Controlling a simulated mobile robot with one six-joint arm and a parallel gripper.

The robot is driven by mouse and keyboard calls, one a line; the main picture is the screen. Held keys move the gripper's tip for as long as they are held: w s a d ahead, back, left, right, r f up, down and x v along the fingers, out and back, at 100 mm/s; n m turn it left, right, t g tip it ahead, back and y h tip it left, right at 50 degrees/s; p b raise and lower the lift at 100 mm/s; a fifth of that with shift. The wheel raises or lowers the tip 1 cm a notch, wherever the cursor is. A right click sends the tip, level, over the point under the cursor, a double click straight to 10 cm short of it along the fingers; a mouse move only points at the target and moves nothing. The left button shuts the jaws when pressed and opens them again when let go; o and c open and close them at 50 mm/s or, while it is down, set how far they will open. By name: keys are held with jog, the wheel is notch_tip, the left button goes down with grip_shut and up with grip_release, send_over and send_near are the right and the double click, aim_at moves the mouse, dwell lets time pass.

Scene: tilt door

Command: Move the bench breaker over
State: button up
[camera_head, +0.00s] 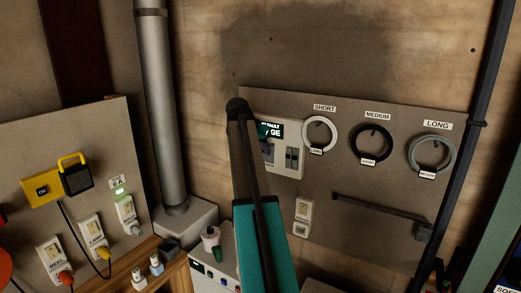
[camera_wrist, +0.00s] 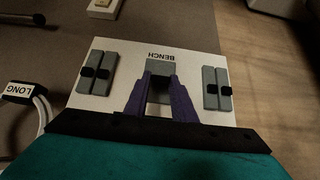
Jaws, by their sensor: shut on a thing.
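The bench breaker (camera_wrist: 159,67) is a grey switch with a dark toggle, in the middle of a white breaker panel (camera_wrist: 120,103) in the wrist view. The label BENCH is beside it. My gripper (camera_wrist: 160,82) has its two purple fingers at this breaker, shut on its dark toggle between them. The fingers hide part of the switch, so its exact position is unclear. In the head view the white panel (camera_head: 288,172) is on the grey board, partly covered by my arm, which hides the bench breaker.
Paired breakers stand left (camera_wrist: 96,73) and right (camera_wrist: 217,88) of the fingers. A metal pipe (camera_head: 160,110) rises left of my arm.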

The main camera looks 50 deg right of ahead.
jog(key=shift+s+d+f, duration=0.15)
jog(key=o, duration=1.1)
jog(key=shift+d, duration=0.15)
jog(key=shift+c, duration=0.2)
jog(key=shift+a, duration=0.2)
jog(key=b+v, duration=0.5)
jog(key=v, duration=0.8)
jog(key=shift+a+r, duration=0.2)
jog(key=shift+r, duration=0.15)
